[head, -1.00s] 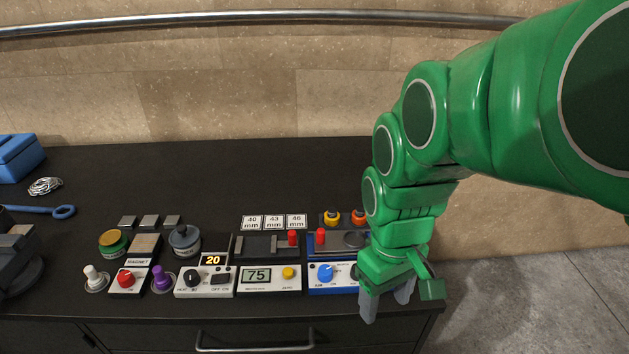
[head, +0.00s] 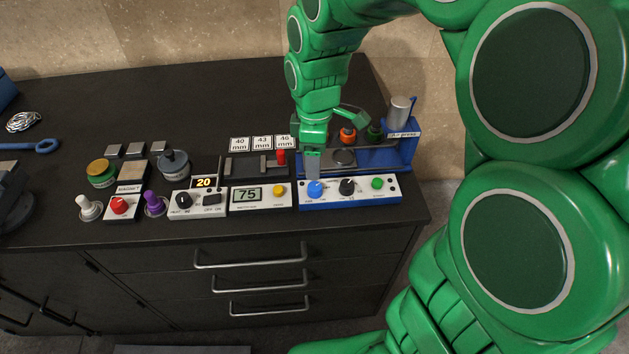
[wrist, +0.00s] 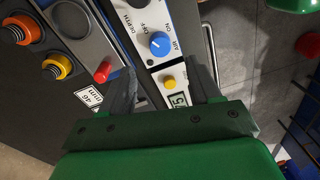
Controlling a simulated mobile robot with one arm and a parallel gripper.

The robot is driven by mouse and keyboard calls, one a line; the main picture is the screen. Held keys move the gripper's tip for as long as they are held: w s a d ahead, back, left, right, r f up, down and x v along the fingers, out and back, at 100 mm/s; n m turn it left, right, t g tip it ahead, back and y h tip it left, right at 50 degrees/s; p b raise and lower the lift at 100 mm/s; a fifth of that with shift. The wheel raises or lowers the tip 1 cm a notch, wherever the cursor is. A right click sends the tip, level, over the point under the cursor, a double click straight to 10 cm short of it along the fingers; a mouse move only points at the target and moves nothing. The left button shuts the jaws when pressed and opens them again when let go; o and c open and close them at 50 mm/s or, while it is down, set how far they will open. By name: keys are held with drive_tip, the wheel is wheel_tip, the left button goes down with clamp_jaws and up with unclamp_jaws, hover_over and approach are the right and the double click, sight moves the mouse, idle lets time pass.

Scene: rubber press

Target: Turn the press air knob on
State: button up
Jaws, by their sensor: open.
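The press air knob is a round blue knob (head: 315,188) on the white front panel of the blue press (head: 375,190). In the wrist view the blue knob (wrist: 159,44) shows beside printed AIR, OFF and ON labels. I cannot tell for sure which label its mark points at. My gripper (head: 312,168) points down just behind and above the knob in the head view. In the wrist view my gripper (wrist: 165,78) is open and empty, with the knob beyond the fingertips and between their lines, apart from both.
A black knob (head: 347,186) and a green button (head: 377,183) share the panel. A yellow button (head: 278,190) is on the display unit to the left. A red-topped lever (head: 281,157) and orange knob (head: 347,135) stand near the gripper. The bench front edge lies close.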

sight(315, 185)
drive_tip(key=shift+s+f, duration=0.2)
drive_tip(key=shift+f, duration=3.7)
drive_tip(key=c, duration=1)
drive_tip(key=shift+c, duration=0.2)
